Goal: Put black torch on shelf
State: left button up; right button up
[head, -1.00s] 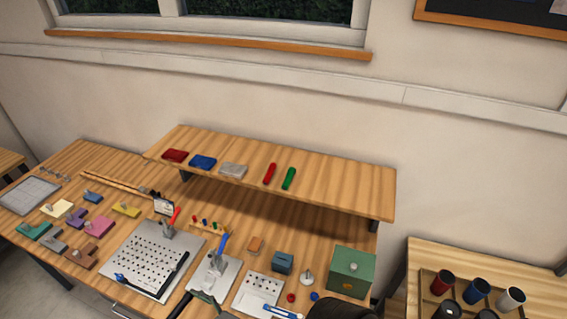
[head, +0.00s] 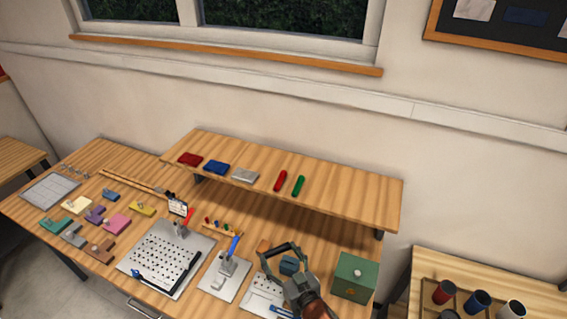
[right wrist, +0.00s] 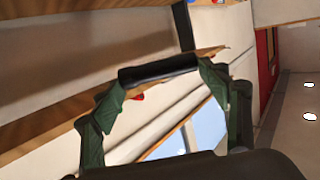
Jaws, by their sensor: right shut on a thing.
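The black torch (head: 283,247) is in my right gripper (head: 283,252), held crosswise between the fingertips above the workbench, in front of the shelf. The right wrist view shows the torch (right wrist: 158,69) lying across the shut fingers. The wooden shelf (head: 345,198) stands raised over the back of the bench, farther back than the gripper. A red torch (head: 281,181) and a green torch (head: 298,186) lie side by side on it. My left gripper is not in view.
Red (head: 190,159), blue (head: 216,167) and grey (head: 246,175) flat items lie on the shelf's left part. Its right part is bare. A green box (head: 354,277) stands right of my gripper, and a blue-handled press (head: 229,265) stands left.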

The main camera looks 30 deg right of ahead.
jog(key=w+d+r+p, duration=0.2)
jog(key=w+r+p, duration=0.1)
jog(key=r, duration=0.4)
jog(key=w+d+r+g+p, duration=0.1)
jog(key=w+d+r+p, duration=0.25)
jog(key=r, duration=0.45)
jog(key=w+d+r+p, duration=0.2)
jog(key=w+r+p, duration=0.15)
jog(key=r, duration=0.35)
jog(key=p, duration=0.3)
send_over(318, 198)
jog(key=a, duration=0.1)
jog(key=shift+m+h, duration=0.3)
jog(key=shift+h, duration=0.1)
notch_tip(318, 198, down, 8)
jog(key=shift+a+r, duration=0.1)
jog(key=shift+d+f+p, duration=0.3)
jog(key=shift+d+f, duration=0.1)
jog(key=shift+f, duration=0.05)
jog(key=f, duration=0.1)
jog(key=f+p, duration=0.1)
jog(key=f, duration=0.1)
jog(key=shift+d+f, duration=0.1)
jog(key=shift+d, duration=0.3)
jog(key=shift+a+f, duration=0.1)
jog(key=shift+f, duration=0.25)
jog(key=shift+f, duration=0.1)
jog(key=o, duration=1.2)
jog(key=shift+c, duration=0.2)
